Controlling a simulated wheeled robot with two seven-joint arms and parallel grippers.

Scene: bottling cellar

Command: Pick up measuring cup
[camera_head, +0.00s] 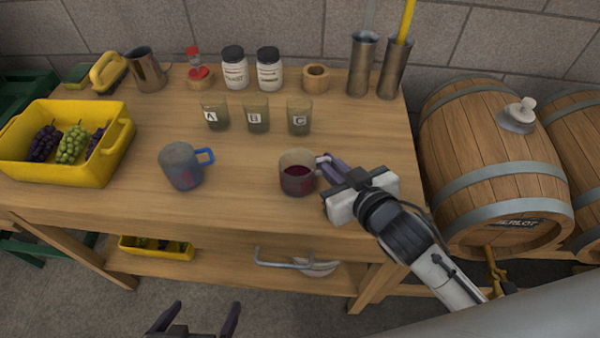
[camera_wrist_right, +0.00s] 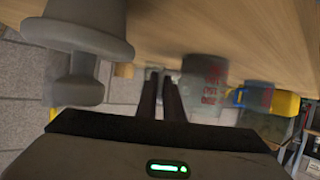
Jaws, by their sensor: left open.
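A translucent grey cup with a blue handle (camera_head: 180,166), which looks like the measuring cup, stands on the table left of centre. A cup with red markings (camera_wrist_right: 205,85) shows in the right wrist view, right of my fingers, with blue beside it. A second clear cup, holding dark red liquid (camera_head: 297,180), stands on the table to its right. My right gripper (camera_head: 328,172) is at this second cup's right side. Its fingers look close together in the wrist view (camera_wrist_right: 162,90); whether they grip anything is unclear. My left gripper (camera_head: 192,322) is open and empty, low in front of the table.
Glasses labelled A, B and C (camera_head: 257,115) stand behind the cups. A yellow crate (camera_head: 100,165) with grapes is at left. Jars (camera_head: 235,68) and metal cylinders (camera_head: 362,65) line the back. A barrel (camera_head: 490,165) stands at right. The table between the two cups is clear.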

